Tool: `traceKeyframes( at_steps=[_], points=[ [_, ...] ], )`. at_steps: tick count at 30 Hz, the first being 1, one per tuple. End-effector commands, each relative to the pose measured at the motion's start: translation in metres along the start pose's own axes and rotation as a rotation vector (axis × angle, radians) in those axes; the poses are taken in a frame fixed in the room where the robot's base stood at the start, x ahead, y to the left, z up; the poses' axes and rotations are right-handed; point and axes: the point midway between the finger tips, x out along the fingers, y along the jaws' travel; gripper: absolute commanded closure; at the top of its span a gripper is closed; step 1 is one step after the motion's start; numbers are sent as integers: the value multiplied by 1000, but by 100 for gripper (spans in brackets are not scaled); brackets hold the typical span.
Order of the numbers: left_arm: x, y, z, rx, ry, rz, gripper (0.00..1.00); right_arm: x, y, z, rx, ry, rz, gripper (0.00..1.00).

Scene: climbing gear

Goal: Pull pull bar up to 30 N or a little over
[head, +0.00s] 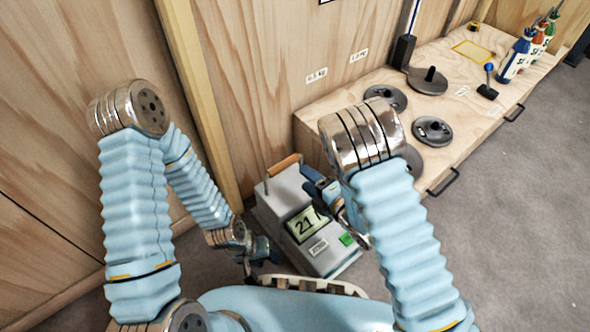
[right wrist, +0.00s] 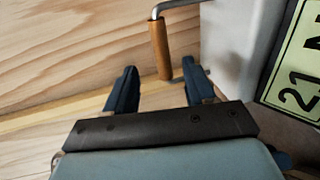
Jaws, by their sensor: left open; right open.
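The pull bar (head: 283,164) is a wooden handle on a bent metal rod at the back top of a grey force-gauge box (head: 281,196). Its display (head: 304,224) reads 21; in the right wrist view it shows sideways. My right gripper (head: 310,179) is open just right of the bar, above the box. In the right wrist view the bar (right wrist: 160,45) appears centred between its two spread fingers, touching neither; I cannot tell the depth. My left gripper (head: 258,252) is open and low beside the box's left side, its fingers partly hidden.
A green button (head: 347,239) and a small label are on the box's front. A wooden bench (head: 420,175) to the right holds black weight plates (head: 433,130), a post and several bottles (head: 518,55). A plywood wall stands close behind the box.

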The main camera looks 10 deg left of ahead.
Motion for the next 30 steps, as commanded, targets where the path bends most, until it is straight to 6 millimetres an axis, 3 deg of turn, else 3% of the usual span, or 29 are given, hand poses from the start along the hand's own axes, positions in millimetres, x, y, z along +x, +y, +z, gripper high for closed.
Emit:
traceKeyframes(
  at_steps=[6, 13, 18, 27, 30],
  points=[
    [6, -2, 0, 0, 1, 0, 57, 50, -1, 0, 0, 1, 2, 46],
    [11, -4, 0, -1, 3, 0, 57, 89, -2, 0, 2, 0, -1, 46],
    [12, -4, 0, -1, 3, 0, 57, 101, -1, 1, 4, -2, -2, 46],
    [12, -4, 0, -1, 3, 0, 57, 103, -1, 1, 4, -2, -2, 46],
    [12, -4, 0, -1, 3, 0, 57, 103, -1, 1, 4, -2, -2, 61]
  ],
)
